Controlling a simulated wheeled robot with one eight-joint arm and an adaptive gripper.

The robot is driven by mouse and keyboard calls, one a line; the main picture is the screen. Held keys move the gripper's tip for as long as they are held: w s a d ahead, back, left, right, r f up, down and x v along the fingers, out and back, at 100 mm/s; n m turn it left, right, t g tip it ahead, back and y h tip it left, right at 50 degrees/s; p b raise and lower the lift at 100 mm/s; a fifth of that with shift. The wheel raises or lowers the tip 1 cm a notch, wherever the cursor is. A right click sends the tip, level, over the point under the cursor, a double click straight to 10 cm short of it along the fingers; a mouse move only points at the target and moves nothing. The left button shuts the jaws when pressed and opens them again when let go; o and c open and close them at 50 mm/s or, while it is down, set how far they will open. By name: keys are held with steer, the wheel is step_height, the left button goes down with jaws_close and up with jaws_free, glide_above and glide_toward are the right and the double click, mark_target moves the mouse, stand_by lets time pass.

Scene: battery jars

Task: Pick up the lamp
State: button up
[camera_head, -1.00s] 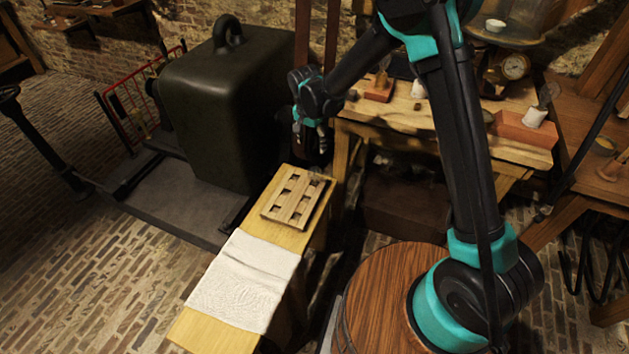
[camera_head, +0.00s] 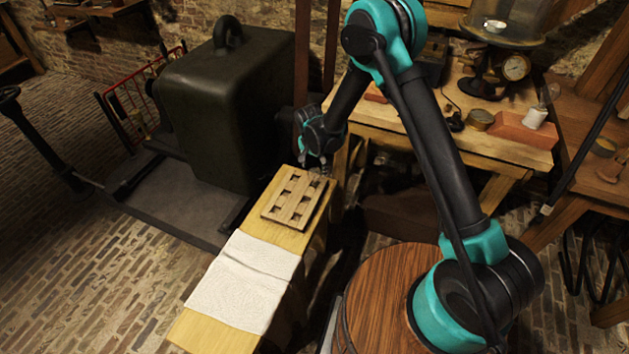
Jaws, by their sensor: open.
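My gripper (camera_head: 320,168) is at the far end of the yellow bench, just beyond the slatted wooden rack (camera_head: 297,198). It is small and dark here; its fingers look empty. I cannot say for sure which thing is the lamp. A small white piece (camera_head: 535,117) with a faint, glass-like bulb shape above it stands on a reddish block (camera_head: 523,132) at the right of the workbench. Another reddish block (camera_head: 375,94) is mostly hidden behind my arm, and anything on it is hidden too.
The yellow bench (camera_head: 215,336) carries a white cloth (camera_head: 243,283) in front of the rack. A large dark metal casing (camera_head: 225,115) stands to the left. The workbench (camera_head: 500,150) also holds a round gauge (camera_head: 515,67). A wooden barrel (camera_head: 385,300) is at the front.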

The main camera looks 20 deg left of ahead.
steer(key=shift+f, duration=0.35)
steer(key=c, duration=1.3)
steer(key=shift+o, duration=0.2)
steer(key=shift+r, duration=0.15)
